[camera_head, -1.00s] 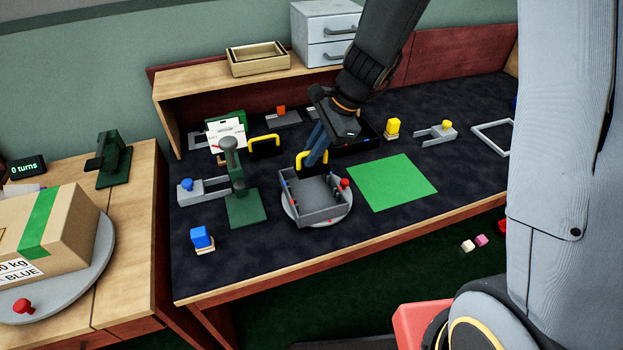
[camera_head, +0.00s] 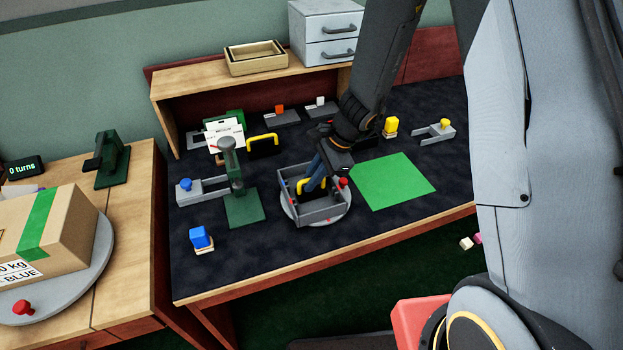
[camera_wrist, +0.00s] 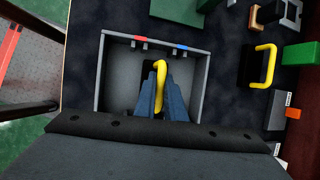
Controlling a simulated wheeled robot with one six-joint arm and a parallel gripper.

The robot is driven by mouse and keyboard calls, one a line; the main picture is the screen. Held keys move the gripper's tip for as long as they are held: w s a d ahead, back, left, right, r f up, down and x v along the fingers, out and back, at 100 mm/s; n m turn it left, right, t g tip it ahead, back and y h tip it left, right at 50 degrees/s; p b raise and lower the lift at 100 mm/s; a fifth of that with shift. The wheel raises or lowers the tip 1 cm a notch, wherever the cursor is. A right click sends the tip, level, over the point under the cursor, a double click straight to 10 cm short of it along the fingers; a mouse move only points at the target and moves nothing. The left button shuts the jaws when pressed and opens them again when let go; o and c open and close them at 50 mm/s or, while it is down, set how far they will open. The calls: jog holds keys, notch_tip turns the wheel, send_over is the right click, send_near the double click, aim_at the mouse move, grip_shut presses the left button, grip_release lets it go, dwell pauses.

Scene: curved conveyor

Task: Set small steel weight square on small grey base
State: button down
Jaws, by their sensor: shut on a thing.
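My gripper (camera_head: 318,178) is shut on a yellow handle (camera_head: 308,187) of a dark block. It holds the handle inside the walls of a grey open tray (camera_head: 322,218) on a round turntable. The wrist view shows the yellow handle (camera_wrist: 160,72) between my blue-grey fingers, with the tray (camera_wrist: 103,65) around it. I cannot tell whether the block touches the tray floor. I cannot clearly identify a small steel weight. Two flat grey bases stand at the back, one with an orange block (camera_head: 280,109) and one with a white block (camera_head: 320,101).
A second dark block with a yellow handle (camera_head: 262,145) stands behind the tray. A green clamp-like stand (camera_head: 240,190) is close on the tray's left. A bare green mat (camera_head: 395,182) lies to its right. A blue block (camera_head: 200,238) sits at the front left.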

jog(key=c, duration=2.2)
grip_release()
jog(key=shift+f, duration=0.1)
jog(key=o, duration=0.4)
jog(key=shift+c, duration=0.2)
jog(key=shift+r, duration=0.25)
jog(key=w+b+v, duration=0.1)
jog(key=v, duration=1)
jog(key=s+d+r+n+h, duration=0.1)
jog(key=s+d+n+h, duration=0.1)
jog(key=s+d+n, duration=0.3)
jog(key=s+d+r+n+h, duration=0.2)
jog(key=s+d+n, duration=0.3)
jog(key=s+n, duration=0.4)
jog(key=shift+s+d+h, duration=0.25)
jog(key=shift+s+h, duration=0.25)
jog(key=shift+s, duration=0.2)
jog(key=shift+r, duration=0.15)
